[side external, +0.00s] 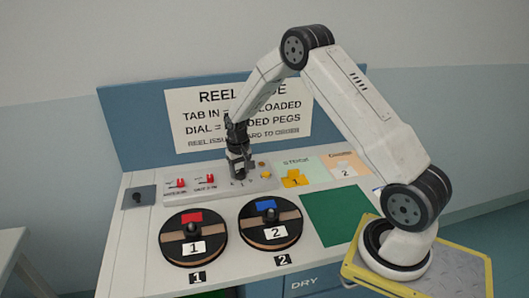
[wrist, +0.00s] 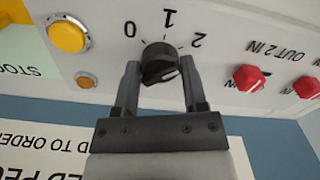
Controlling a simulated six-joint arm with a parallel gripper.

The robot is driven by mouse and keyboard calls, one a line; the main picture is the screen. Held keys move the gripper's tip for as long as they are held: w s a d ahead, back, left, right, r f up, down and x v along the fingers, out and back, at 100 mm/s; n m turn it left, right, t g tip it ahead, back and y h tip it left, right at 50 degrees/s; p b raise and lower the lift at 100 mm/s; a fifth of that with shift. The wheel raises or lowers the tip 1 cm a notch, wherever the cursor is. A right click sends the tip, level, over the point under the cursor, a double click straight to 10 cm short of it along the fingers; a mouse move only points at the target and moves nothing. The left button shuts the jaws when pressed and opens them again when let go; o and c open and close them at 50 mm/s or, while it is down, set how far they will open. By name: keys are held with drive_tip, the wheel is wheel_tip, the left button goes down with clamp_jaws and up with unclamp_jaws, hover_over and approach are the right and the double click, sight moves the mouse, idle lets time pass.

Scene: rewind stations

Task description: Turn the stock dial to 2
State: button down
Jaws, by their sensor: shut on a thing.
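The stock dial (wrist: 160,62) is a dark round knob on a pale panel, marked 0, 1 and 2 around its far side in the wrist view. My gripper (wrist: 158,85) has one finger on each side of the knob and is shut on it. A pale mark shows on the knob's near right side; I cannot tell for sure which number the dial points to. In the side view my gripper (side external: 240,170) points down at the control panel (side external: 210,190) and hides the knob.
Red switches (wrist: 250,78) and a yellow button (wrist: 68,35) flank the dial. Black reels, 1 (side external: 192,236) and 2 (side external: 270,224), lie in front. A yellow tag (side external: 294,178), a white tag (side external: 344,171) and a green mat (side external: 333,216) are to the right. A sign stands behind.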

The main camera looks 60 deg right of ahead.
sight(240, 170)
idle(0.3)
drive_tip(key=shift+c, duration=0.9)
unclamp_jaws()
drive_tip(key=shift+r, duration=0.1)
drive_tip(key=shift+r, duration=3.8)
drive_tip(key=s+a+r+n+t, duration=0.2)
drive_tip(key=s+a+n, duration=0.3)
drive_tip(key=s+a, duration=1.1)
drive_tip(key=s+r, duration=0.1)
drive_tip(key=s, duration=0.2)
drive_tip(key=shift+s+r+n+t, duration=0.15)
drive_tip(key=shift+s+n+t, duration=0.05)
drive_tip(key=shift+n+t, duration=0.1)
